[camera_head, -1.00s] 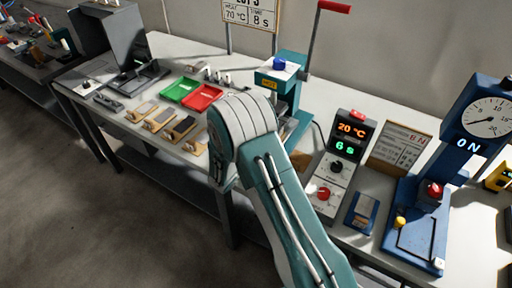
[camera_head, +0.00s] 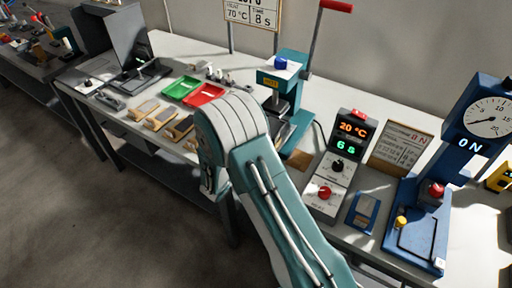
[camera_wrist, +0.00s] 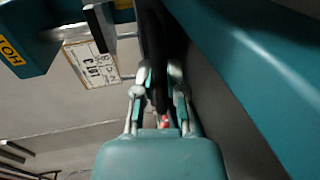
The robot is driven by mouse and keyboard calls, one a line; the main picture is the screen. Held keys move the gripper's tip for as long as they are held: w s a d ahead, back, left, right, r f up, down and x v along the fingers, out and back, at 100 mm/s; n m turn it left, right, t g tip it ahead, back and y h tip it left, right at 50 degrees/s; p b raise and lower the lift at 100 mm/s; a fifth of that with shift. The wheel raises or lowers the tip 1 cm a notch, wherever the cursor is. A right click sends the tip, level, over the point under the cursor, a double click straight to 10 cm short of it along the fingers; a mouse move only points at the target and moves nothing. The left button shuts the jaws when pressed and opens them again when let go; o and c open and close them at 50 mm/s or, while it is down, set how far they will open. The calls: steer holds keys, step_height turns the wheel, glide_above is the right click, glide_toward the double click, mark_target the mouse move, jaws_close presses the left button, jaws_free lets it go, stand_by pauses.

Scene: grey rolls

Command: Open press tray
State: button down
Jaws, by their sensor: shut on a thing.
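The teal press (camera_head: 295,95) with a yellow HOT label and a red-knobbed lever stands on the bench. A dark tray-like part (camera_head: 286,131) shows low at its base, partly hidden by my arm. In the wrist view the press head (camera_wrist: 30,35) is at upper left, seen upside down. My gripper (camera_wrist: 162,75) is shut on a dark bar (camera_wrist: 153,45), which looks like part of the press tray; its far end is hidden. In the head view my gripper is hidden behind my arm. How far the tray is out cannot be told.
Right of the press are a control box (camera_head: 341,160) reading 20 °C and 6 s, and a blue gauge stand (camera_head: 420,215). Left are a green tray (camera_head: 182,89), a red tray (camera_head: 204,95) and several small pieces.

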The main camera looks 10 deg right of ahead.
steer(key=f+v, duration=0.2)
steer(key=v, duration=1)
steer(key=shift+s+a+f, duration=0.2)
steer(key=shift+s+f, duration=0.2)
steer(key=shift+f, duration=0.1)
steer(key=c, duration=0.7)
jaws_free()
steer(key=shift+w, duration=0.1)
steer(key=shift+r, duration=0.1)
steer(key=v, duration=1.2)
